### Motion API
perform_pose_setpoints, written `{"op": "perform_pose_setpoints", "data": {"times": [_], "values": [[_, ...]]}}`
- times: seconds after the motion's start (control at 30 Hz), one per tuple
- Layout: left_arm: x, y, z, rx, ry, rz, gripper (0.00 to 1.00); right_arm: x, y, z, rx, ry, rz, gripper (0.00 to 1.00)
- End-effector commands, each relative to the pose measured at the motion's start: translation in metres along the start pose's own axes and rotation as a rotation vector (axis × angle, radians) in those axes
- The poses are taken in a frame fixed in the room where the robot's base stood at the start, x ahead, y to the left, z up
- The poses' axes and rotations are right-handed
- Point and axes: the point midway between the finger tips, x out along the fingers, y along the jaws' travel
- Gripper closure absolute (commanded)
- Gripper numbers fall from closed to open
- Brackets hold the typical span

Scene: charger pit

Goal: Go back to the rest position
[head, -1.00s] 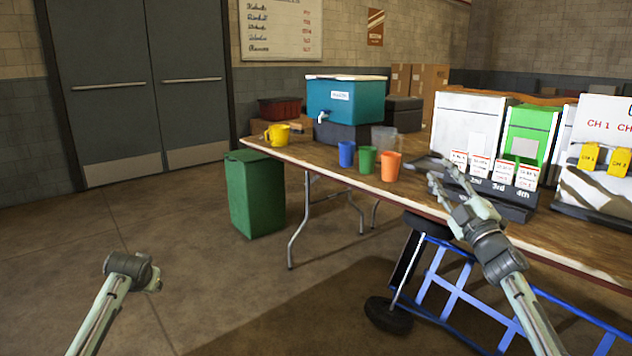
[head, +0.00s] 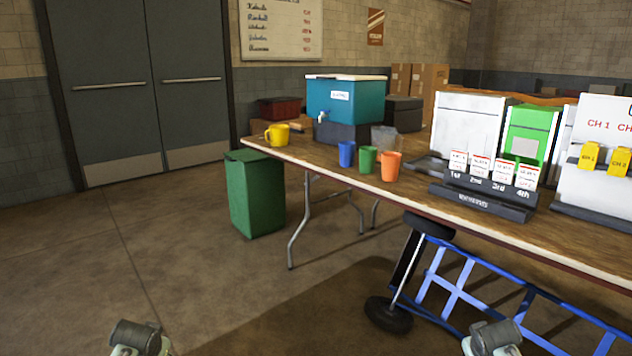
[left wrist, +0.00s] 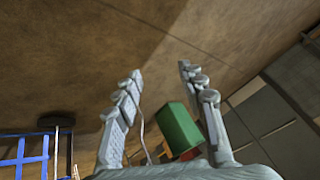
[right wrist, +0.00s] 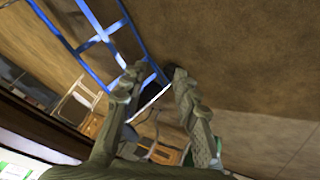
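Both my arms are drawn in low at the bottom edge of the head view, where only wrist parts show. My left gripper (left wrist: 159,72) is open and empty in the left wrist view, its two fingers apart with floor between them. My right gripper (right wrist: 157,71) is open in the right wrist view, its fingers apart with nothing held. Both are clear of the table in the head view. Their fingers are not visible in the head view.
The wooden table (head: 330,157) carries a teal cooler (head: 345,100), cups, a rack of numbered cards (head: 484,199) and chargers. A blue hand truck (head: 450,290) lies under its front edge, right of centre. A green bin (head: 255,195) stands left. Open floor lies left.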

Motion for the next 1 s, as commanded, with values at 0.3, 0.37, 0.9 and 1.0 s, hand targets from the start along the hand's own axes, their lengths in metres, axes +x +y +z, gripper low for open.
{"op": "perform_pose_setpoints", "data": {"times": [0.3, 0.37, 0.9, 1.0], "values": [[-0.035, 0.096, 0.201, 0.046, -0.149, 0.139, 0.6, -0.035, -0.096, 0.201, -0.046, -0.149, -0.139, 0.7], [-0.049, 0.107, 0.233, 0.048, -0.176, 0.161, 0.6, -0.048, -0.107, 0.233, -0.048, -0.175, -0.16, 0.7], [-0.091, 0.128, 0.306, 0.043, -0.243, 0.208, 0.6, -0.091, -0.128, 0.306, -0.043, -0.242, -0.207, 0.7], [-0.091, 0.128, 0.306, 0.043, -0.243, 0.208, 0.6, -0.091, -0.128, 0.306, -0.043, -0.242, -0.207, 0.7]]}}
